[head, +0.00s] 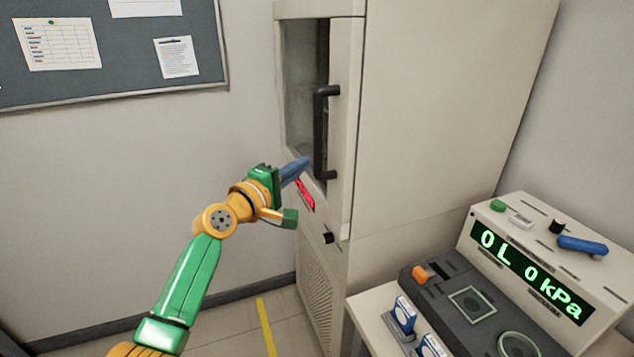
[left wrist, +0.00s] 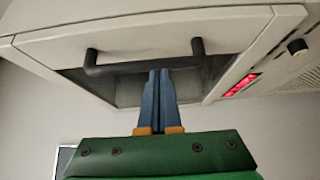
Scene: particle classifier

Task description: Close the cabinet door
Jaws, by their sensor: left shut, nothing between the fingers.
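The tall pale cabinet (head: 440,110) stands in the middle of the head view. Its door (head: 345,115) has a glass window and a dark bar handle (head: 320,130). The door looks shut or nearly shut; I cannot tell whether a small gap is left. My left gripper (head: 303,164) is shut and empty, its blue fingers in front of the door's lower part, left of the handle's lower end. In the left wrist view, the handle (left wrist: 145,65) runs across just beyond the shut fingertips (left wrist: 160,73); I cannot tell whether they touch. My right gripper is not in view.
Below the door are a red display (head: 305,195) and a black knob (head: 328,238). At the lower right, a table holds a device with a green readout (head: 530,275) and a dark panel (head: 460,290). A noticeboard (head: 120,55) hangs at the left. The floor left of the cabinet is clear.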

